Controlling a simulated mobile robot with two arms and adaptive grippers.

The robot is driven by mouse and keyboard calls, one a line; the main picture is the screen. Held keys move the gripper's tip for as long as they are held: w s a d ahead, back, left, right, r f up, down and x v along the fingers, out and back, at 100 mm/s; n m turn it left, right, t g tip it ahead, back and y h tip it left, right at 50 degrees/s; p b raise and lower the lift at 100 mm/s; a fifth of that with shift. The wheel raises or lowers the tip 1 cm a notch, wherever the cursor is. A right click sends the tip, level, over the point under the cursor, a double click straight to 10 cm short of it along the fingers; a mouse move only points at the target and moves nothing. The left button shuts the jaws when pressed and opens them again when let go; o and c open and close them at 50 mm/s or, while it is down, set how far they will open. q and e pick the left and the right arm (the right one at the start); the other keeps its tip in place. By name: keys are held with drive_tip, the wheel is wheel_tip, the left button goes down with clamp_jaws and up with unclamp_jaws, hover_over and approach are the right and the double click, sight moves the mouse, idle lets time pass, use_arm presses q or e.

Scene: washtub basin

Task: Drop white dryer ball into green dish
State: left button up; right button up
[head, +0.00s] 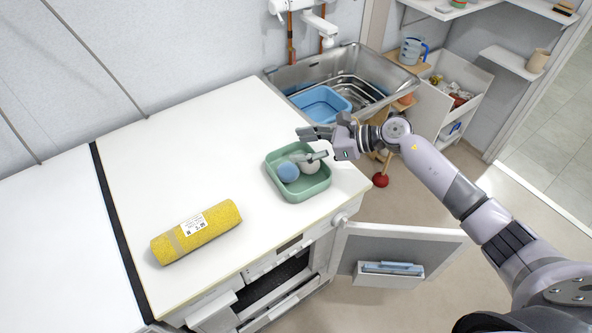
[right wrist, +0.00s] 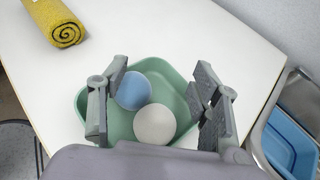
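The green dish (head: 297,194) sits on the white worktop near its right edge. The white dryer ball (head: 309,167) is in or just over the dish, beside a blue ball (head: 288,172). In the right wrist view the white ball (right wrist: 154,124) touches or nearly touches the blue ball (right wrist: 134,91), with the green dish (right wrist: 165,70) around both. My right gripper (head: 308,145) is above the dish. Its fingers (right wrist: 158,105) are spread wide, with clear gaps on both sides of the white ball. My left gripper is in neither view.
A rolled yellow towel (head: 197,232) lies on the worktop (head: 190,150) to the left. A metal basin (head: 345,66) with a blue tub (head: 320,103) stands behind the dish. An open appliance door (head: 400,240) juts out below the worktop's front edge.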

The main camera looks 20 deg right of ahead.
drive_tip(key=shift+o, duration=0.9)
drive_tip(key=shift+d, duration=0.1)
drive_tip(key=shift+s+d+r, duration=0.1)
drive_tip(key=shift+s+d, duration=0.05)
drive_tip(key=shift+d, duration=0.15)
drive_tip(key=v, duration=1.1)
drive_tip(key=shift+r, duration=0.1)
